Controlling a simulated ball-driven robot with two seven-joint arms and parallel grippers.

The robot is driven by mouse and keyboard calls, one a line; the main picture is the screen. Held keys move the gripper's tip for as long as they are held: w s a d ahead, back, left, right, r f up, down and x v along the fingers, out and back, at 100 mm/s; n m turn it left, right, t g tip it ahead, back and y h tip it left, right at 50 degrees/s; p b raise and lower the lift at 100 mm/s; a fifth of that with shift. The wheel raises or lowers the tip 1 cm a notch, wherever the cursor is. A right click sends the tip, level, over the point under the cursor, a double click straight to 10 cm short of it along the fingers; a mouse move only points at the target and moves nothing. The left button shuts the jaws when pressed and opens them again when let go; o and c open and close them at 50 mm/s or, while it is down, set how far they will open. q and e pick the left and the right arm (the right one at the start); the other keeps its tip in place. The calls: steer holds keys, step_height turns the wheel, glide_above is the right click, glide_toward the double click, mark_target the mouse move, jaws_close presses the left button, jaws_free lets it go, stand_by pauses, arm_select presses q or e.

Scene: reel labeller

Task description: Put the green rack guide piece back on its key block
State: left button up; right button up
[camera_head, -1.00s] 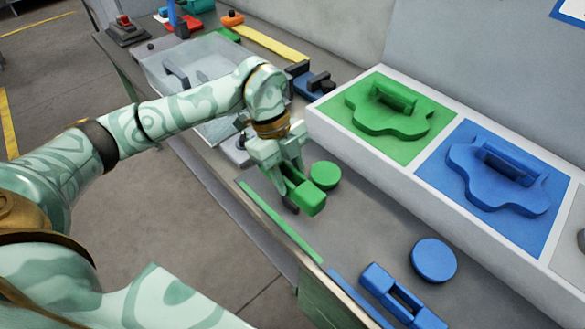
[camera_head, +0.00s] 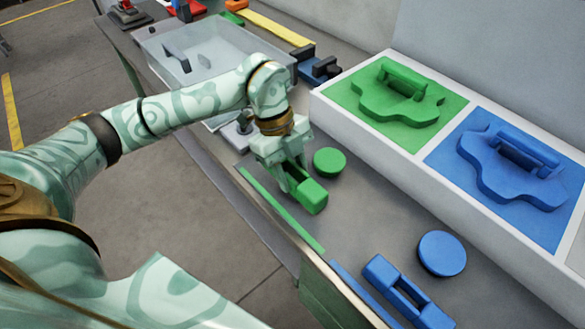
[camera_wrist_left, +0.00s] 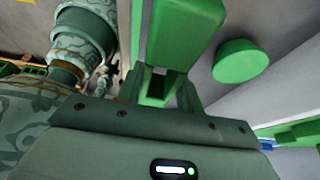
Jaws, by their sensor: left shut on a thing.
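The green rack guide piece (camera_head: 313,197) is in my left gripper (camera_head: 293,180), at the table's front edge beside the green strip (camera_head: 275,208). My left gripper is shut on it from above. In the left wrist view the green piece (camera_wrist_left: 185,35) runs out from between the fingers (camera_wrist_left: 165,92). A green disc (camera_head: 330,161) lies just behind the piece, apart from it. I cannot pick out the key block; it may be hidden under the piece or gripper. I cannot tell whether the piece touches anything below. My right gripper is not in view.
A blue guide piece (camera_head: 380,271) and a blue disc (camera_head: 442,254) lie to the right. A raised white tray with green (camera_head: 345,95) and blue panels (camera_head: 440,160) bounds the back. A clear bin (camera_head: 205,60) stands at the left. Bare table lies between the discs.

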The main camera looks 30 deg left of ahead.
arm_select(q)
steer(key=shift+f, duration=0.75)
steer(key=shift+f+b, duration=0.65)
steer(key=shift+f, duration=0.65)
steer(key=o, duration=1.2)
steer(key=p+v, duration=0.3)
steer(key=v, duration=1.3)
steer(key=shift+r, duration=0.25)
steer(key=shift+w+d, duration=0.1)
